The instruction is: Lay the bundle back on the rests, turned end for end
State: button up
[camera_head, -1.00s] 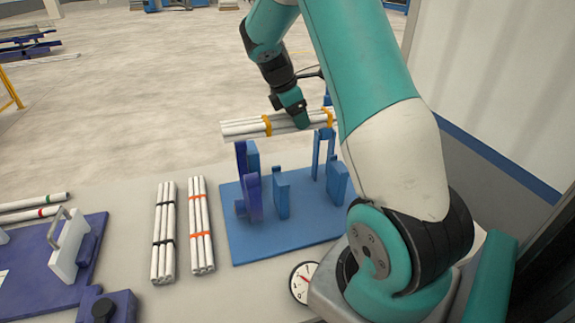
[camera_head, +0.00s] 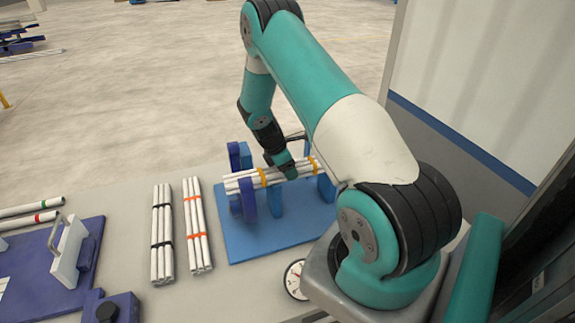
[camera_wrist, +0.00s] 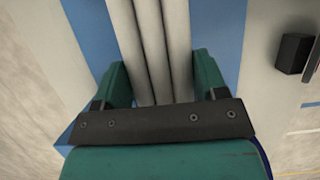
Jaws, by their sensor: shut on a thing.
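The bundle (camera_head: 243,183) is several white pipes tied with two yellow-orange bands. In the head view it lies level across the blue rests (camera_head: 248,197), low between their uprights. Whether it bears on them I cannot tell for sure. My gripper (camera_head: 284,177) is shut on the bundle near its middle, from above, between the two bands. In the wrist view the white pipes (camera_wrist: 150,50) run between the two green fingers of my gripper (camera_wrist: 155,85). The blue base plate (camera_head: 262,243) lies under the rests. The bundle's right end is partly hidden by my arm.
Two more bundles lie left of the base plate, one with black bands (camera_head: 162,235) and one with orange bands (camera_head: 198,225). A round dial (camera_head: 294,280) sits near the front edge.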

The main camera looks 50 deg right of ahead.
jog(key=shift+f, duration=0.1)
jog(key=o, duration=1.1)
jog(key=shift+o, duration=0.2)
